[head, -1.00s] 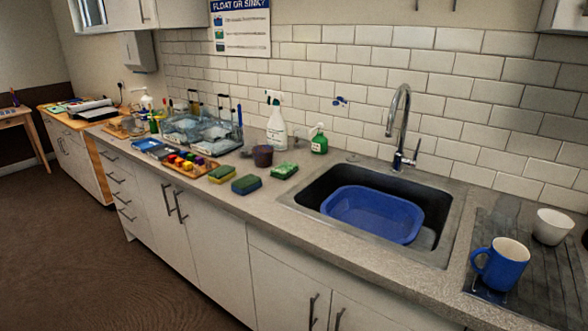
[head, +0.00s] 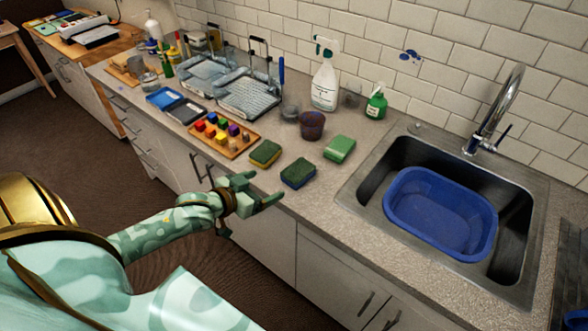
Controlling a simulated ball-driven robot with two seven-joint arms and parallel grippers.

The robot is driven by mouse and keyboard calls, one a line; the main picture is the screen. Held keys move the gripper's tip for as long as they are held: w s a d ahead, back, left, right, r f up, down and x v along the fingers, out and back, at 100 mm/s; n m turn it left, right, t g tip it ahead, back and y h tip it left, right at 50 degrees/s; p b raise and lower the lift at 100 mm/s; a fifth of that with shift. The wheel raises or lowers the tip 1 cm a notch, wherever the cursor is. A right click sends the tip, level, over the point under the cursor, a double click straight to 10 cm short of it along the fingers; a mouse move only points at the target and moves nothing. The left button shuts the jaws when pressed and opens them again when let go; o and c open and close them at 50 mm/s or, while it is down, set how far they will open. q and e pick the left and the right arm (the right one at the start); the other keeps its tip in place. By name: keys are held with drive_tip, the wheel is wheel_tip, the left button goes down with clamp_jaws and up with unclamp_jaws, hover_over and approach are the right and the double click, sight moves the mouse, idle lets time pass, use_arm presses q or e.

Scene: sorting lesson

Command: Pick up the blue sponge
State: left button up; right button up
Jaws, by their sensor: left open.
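The blue sponge (head: 298,174) has a dark green top and blue sides. It lies flat near the front edge of the counter in the head view. My left gripper (head: 264,188) is open and empty, just left of the blue sponge and apart from it, at the counter's front edge. A yellow sponge with a green top (head: 265,154) lies to the left of the blue one. A green sponge (head: 340,149) lies behind it to the right. My right gripper is not in view.
A dark purple cup (head: 312,125) stands behind the sponges. A wooden tray of coloured blocks (head: 225,136) is to the left. A sink with a blue basin (head: 440,213) is to the right. The counter's front strip right of the blue sponge is clear.

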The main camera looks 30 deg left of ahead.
sight(294, 173)
use_arm(q)
drive_tip(key=b+x, duration=0.2)
drive_tip(key=x, duration=0.8)
drive_tip(key=shift+w+b, duration=0.35)
drive_tip(key=b+x, duration=0.1)
drive_tip(key=x, duration=0.1)
drive_tip(key=b+x, duration=0.1)
drive_tip(key=x, duration=0.2)
drive_tip(key=shift+a+f, duration=0.15)
drive_tip(key=shift+f, duration=0.25)
drive_tip(key=shift+w, duration=0.1)
drive_tip(key=c, duration=1)
drive_tip(key=shift+c, duration=0.3)
